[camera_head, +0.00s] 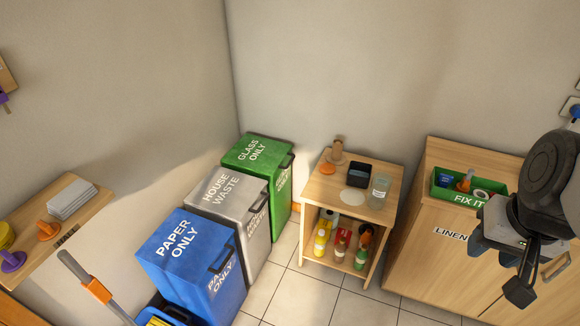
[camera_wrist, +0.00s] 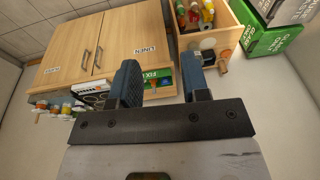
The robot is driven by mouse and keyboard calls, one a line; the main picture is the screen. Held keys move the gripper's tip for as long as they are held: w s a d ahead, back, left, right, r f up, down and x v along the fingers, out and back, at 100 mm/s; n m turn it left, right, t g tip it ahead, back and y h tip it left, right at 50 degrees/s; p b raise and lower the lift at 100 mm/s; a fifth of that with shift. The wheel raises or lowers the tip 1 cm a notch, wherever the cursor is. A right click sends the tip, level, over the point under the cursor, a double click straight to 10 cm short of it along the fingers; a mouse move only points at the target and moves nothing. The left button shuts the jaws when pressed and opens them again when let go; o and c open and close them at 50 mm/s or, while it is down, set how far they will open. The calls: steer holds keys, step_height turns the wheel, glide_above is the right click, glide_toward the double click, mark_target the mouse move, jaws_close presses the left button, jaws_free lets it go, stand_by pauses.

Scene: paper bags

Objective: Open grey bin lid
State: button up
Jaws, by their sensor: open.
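The grey bin (camera_head: 231,213) is marked HOUSE WASTE and stands on the floor between the blue PAPER ONLY bin and the green GLASS ONLY bin. Its grey lid (camera_head: 222,191) is closed, with a dark handle (camera_head: 262,204) on the front edge. In the wrist view a grey bin shows only in part at the top right corner (camera_wrist: 291,10). My gripper (camera_head: 500,268) is at the far right of the head view, near the linen cabinet and well apart from the grey bin. In the wrist view my gripper (camera_wrist: 160,80) has its fingers spread, with nothing held between them.
The blue bin (camera_head: 190,250) and green bin (camera_head: 257,152) flank the grey one closely. A small wooden shelf unit (camera_head: 315,190) with bottles stands between the bins and the linen cabinet (camera_head: 425,220). A green FIX IT box (camera_head: 441,192) sits on the cabinet. Tiled floor lies open in front.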

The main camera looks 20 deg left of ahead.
steer(key=w+a+f+n+g+y, duration=0.1)
steer(key=w+a+f+g+y, duration=0.3)
steer(key=w+a, duration=0.6)
steer(key=w+a+f+n+t+y, duration=0.1)
steer(key=w+a+f+y, duration=0.1)
steer(key=w+a+f, duration=0.7)
steer(key=w+a+f+g+y, duration=0.2)
steer(key=w+a+f+y, duration=0.1)
steer(key=w+a, duration=0.85)
steer(key=w+a+f+y, duration=0.2)
steer(key=w+a+f, duration=0.1)
steer(key=a+f, duration=0.45)
steer(key=w+a+f+y, duration=0.2)
steer(key=w+a+f, duration=0.2)
steer(key=a+f, duration=0.4)
steer(key=a+f+t, duration=0.1)
steer(key=a+f, duration=0.2)
steer(key=f, duration=0.5)
steer(key=a+f+m+t+y, duration=0.1)
steer(key=a+f, duration=0.3)
steer(key=f, duration=0.4)
steer(key=w+a+f+m+t, duration=0.1)
steer(key=a+f, duration=0.2)
steer(key=f, duration=0.5)
steer(key=shift+a+y, duration=0.15)
steer(key=shift+y, duration=0.25)
steer(key=shift+w+a, duration=0.1)
steer(key=shift+x, duration=3.8)
